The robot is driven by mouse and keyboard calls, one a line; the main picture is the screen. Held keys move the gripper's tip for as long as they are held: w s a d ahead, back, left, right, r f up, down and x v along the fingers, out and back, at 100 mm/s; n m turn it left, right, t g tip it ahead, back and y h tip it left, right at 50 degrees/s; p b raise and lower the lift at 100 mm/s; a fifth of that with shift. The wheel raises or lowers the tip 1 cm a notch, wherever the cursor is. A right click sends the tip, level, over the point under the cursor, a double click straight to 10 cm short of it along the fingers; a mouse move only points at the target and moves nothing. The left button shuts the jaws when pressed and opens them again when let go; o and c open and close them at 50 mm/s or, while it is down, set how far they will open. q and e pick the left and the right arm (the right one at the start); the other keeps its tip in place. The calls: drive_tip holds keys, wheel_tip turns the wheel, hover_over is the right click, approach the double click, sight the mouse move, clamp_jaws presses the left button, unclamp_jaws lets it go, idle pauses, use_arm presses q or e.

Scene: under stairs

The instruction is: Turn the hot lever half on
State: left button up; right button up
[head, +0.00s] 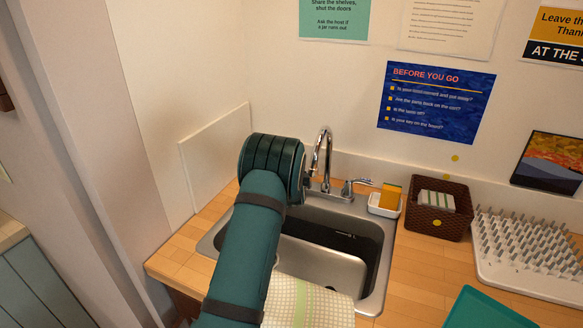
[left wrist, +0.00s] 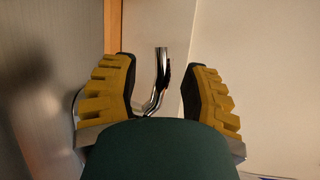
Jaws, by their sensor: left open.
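The chrome tap (head: 323,160) stands at the back of the steel sink, with a curved spout and a lever (head: 357,184) on its right side. The lever on its left side is hidden behind my left wrist in the head view. My left arm reaches over the sink to the tap's left side, and its fingers are mostly hidden there. In the left wrist view my left gripper (left wrist: 160,65) is open, its yellow-backed fingers apart. A bent chrome piece (left wrist: 155,98) shows between them; I cannot tell whether the fingers touch it. My right gripper is not in view.
The sink basin (head: 323,263) lies below my arm, with a checked cloth (head: 308,304) over its front edge. A sponge dish (head: 384,207), a brown basket (head: 438,210) and a white drying rack (head: 530,258) stand to the right. Walls close in behind and left.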

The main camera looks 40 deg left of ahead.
use_arm(q)
drive_tip(key=shift+x, duration=0.8)
clamp_jaws()
drive_tip(key=shift+r, duration=0.1)
drive_tip(key=shift+a, duration=0.1)
